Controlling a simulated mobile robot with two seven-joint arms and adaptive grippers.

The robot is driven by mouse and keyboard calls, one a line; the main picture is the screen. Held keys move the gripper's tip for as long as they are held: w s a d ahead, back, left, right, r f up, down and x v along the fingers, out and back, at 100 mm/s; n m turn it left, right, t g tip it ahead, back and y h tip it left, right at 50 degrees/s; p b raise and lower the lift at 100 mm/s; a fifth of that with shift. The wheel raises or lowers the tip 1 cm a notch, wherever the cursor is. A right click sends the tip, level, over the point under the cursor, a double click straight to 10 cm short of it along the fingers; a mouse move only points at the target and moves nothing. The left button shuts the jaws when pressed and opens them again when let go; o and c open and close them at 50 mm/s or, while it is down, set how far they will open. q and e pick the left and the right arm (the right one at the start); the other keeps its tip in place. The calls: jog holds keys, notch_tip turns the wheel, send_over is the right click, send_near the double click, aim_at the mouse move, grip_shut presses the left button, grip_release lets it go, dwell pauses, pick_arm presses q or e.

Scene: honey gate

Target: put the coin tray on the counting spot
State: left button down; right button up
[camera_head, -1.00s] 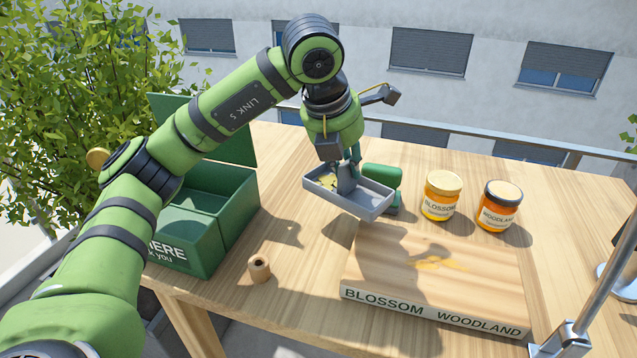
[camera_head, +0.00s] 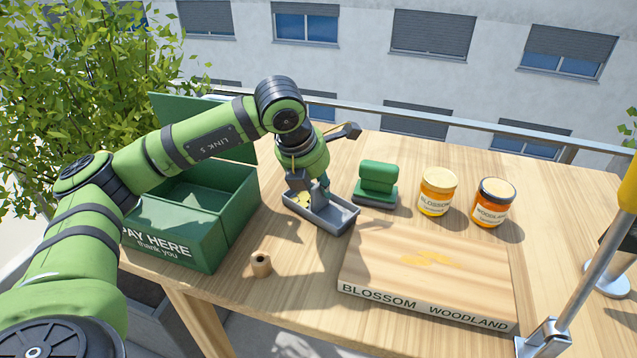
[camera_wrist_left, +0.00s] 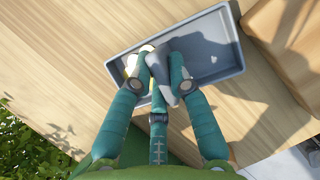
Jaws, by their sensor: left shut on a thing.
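The coin tray (camera_head: 345,219) is a shallow grey rectangular tray with yellow coins in its left part. My left gripper (camera_head: 319,190) is shut on a grey upright grip in the middle of the tray. In the left wrist view the fingers (camera_wrist_left: 165,72) close on this grip, and pale and yellow coins show beside them. The tray is level, low over the wooden table; I cannot tell if it touches the wood. It is left of the green stamp-like block and right of the green box. I cannot make out a marked counting spot.
The open green PAY HERE box (camera_head: 185,235) stands left. The BLOSSOM WOODLAND board (camera_head: 430,275) is front right. A green block (camera_head: 377,183), a blossom jar (camera_head: 437,192) and a woodland jar (camera_head: 493,203) stand behind it. A metal post (camera_head: 585,265) rises right.

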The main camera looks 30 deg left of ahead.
pick_arm(q)
jog(key=c, duration=1.2)
grip_release()
jog(key=shift+r, duration=0.1)
jog(key=b+v, duration=0.2)
jog(key=v, duration=1)
jog(key=shift+b, duration=0.3)
